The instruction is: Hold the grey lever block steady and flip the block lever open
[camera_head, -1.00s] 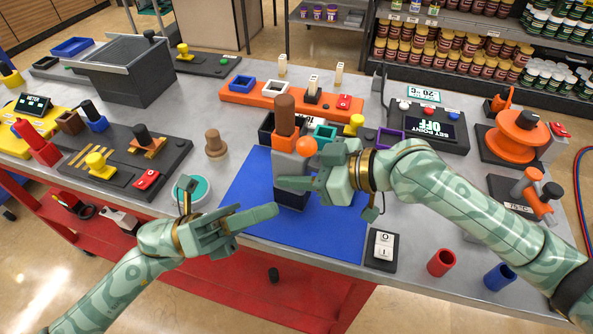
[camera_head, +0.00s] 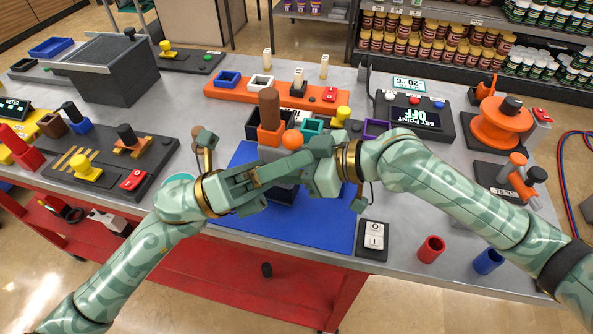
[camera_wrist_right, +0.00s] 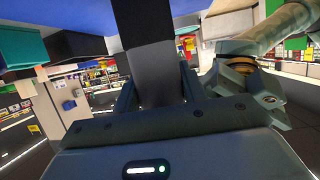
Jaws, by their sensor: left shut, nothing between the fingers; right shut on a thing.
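The grey lever block (camera_head: 268,153) stands on the blue mat, mostly hidden behind my left gripper. Its dark lower part (camera_head: 286,194) shows below. On top are an orange piece (camera_head: 270,134), an upright brown cylinder (camera_head: 269,107) and an orange ball (camera_head: 292,139) at its right. My right gripper (camera_head: 318,172) is shut on the block from the right; its fingers are largely hidden in the head view. In the right wrist view the block (camera_wrist_right: 152,65) sits between them. My left gripper (camera_head: 302,162) is shut and empty across the block's front, just below the ball; contact is unclear.
The blue mat (camera_head: 315,228) is clear in front. A switch box (camera_head: 373,238), a red cup (camera_head: 431,249) and a blue cup (camera_head: 487,262) stand to the right. An orange rack (camera_head: 225,93) is behind. A brown peg (camera_head: 198,160) stands left, near my left wrist.

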